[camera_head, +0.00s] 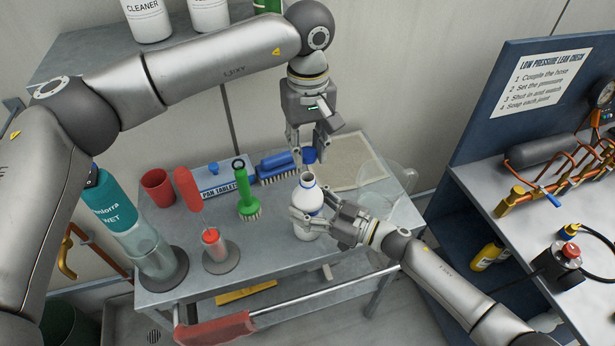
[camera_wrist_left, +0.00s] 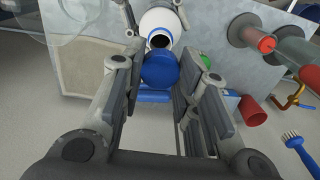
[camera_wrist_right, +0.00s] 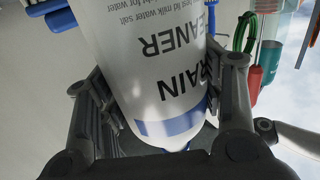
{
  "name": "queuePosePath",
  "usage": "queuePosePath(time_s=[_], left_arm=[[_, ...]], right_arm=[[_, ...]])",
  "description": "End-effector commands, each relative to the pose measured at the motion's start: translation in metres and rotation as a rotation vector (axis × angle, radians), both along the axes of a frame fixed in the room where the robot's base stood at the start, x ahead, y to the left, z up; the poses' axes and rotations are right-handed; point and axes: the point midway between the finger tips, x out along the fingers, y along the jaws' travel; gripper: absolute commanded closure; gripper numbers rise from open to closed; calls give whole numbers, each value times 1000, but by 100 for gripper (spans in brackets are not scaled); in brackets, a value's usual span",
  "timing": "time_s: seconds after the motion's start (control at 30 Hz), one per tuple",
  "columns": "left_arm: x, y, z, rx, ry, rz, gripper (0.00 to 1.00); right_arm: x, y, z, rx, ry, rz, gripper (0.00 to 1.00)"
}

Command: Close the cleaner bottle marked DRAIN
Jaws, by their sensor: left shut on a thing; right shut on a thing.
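The white DRAIN cleaner bottle (camera_head: 309,199) stands upright with its dark mouth open, over the near right part of the metal table. Its label reads DRAIN CLEANER, upside down, in the right wrist view (camera_wrist_right: 165,70). My right gripper (camera_head: 313,216) is shut around the bottle's body. My left gripper (camera_head: 308,150) is shut on the blue cap (camera_head: 309,156), just above the bottle mouth and apart from it. In the left wrist view the cap (camera_wrist_left: 160,70) is between the fingers, with the open mouth just beyond it.
The metal table (camera_head: 270,235) also holds a blue brush (camera_head: 277,165), a green brush (camera_head: 247,203), a red cup (camera_head: 158,188), a PAN TABLETS box (camera_head: 218,182) and a clear jug (camera_head: 388,182). A blue bench (camera_head: 480,195) with copper pipework stands at right.

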Motion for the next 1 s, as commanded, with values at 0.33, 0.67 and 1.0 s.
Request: queuePosePath(time_s=[0.33,0.67,1.0], left_arm=[[-1,0,-35,1,-1,0,78],[-1,0,-35,1,0,0,78],[-1,0,-48,2,3,2,78]], right_arm=[[0,0,0,0,1,0,82],[0,0,0,0,1,-1,82],[0,0,0,0,1,0,82]])
